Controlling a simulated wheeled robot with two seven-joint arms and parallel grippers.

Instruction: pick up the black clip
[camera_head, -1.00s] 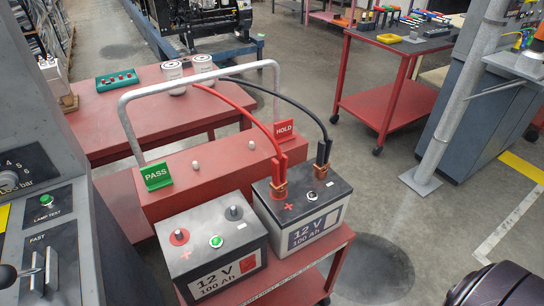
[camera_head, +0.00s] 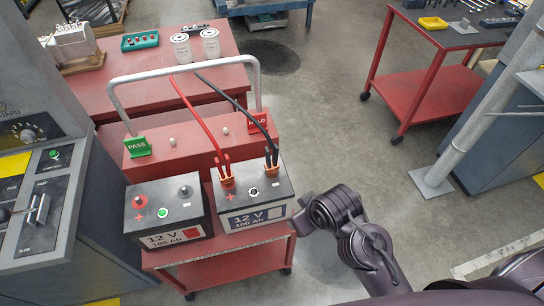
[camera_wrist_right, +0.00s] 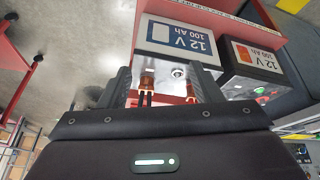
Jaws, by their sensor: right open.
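The black clip (camera_head: 271,158) is clamped on the right terminal of the right-hand battery (camera_head: 258,198), with copper-coloured jaws and a black cable rising behind it. The red clip (camera_head: 226,175) is on the terminal to its left. My right gripper (camera_head: 303,220) is beside the battery's right side, partly hard to make out. In the right wrist view, turned upside down, the fingers (camera_wrist_right: 166,84) are apart and empty. Both clips appear between them, farther off; the black clip (camera_wrist_right: 147,82) is nearer the left finger. My left gripper is not in view.
A second battery (camera_head: 167,212) stands at the left on the same red cart (camera_head: 215,262). Floor to the right is open up to a grey post (camera_head: 462,115).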

